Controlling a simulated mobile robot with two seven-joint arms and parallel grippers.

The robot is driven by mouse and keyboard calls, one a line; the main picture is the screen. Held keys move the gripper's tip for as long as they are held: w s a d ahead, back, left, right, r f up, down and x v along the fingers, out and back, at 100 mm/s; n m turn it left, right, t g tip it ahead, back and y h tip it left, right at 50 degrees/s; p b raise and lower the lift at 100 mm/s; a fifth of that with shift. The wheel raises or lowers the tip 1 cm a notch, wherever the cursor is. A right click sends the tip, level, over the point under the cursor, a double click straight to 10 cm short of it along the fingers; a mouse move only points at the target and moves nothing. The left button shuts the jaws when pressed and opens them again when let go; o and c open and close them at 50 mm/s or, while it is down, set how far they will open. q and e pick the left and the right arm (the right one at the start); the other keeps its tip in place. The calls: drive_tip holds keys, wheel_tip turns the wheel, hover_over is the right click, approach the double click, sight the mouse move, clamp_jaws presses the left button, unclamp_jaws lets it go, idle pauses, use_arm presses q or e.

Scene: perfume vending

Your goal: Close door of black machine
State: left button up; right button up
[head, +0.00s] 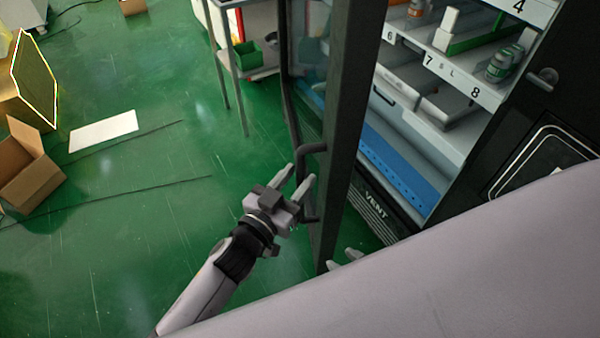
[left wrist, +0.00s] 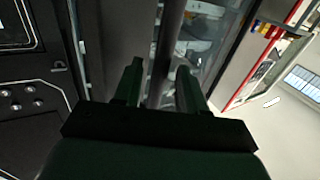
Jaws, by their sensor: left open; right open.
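The black machine (head: 545,130) stands at the right with its interior shelves exposed. Its door (head: 345,110) is swung open and seen nearly edge-on, with a dark bar handle (head: 312,149) on its left side. My left gripper (head: 297,177) is open, with its fingers at the handle. In the left wrist view the dark handle bar (left wrist: 168,45) runs between the two open fingers (left wrist: 155,85), which do not visibly grip it. Only the fingertips of my right gripper (head: 345,258) show, low beside the bottom of the door; the rest is hidden.
Bottles (head: 502,64) and boxes stand on the machine's numbered shelves. A metal rack with a green bin (head: 247,56) stands behind the door. Cardboard boxes (head: 30,170) and a white sheet (head: 103,131) lie at the left. The green floor left of the door is mostly clear.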

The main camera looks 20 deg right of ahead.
use_arm(q)
drive_tip(key=shift+v, duration=2.75)
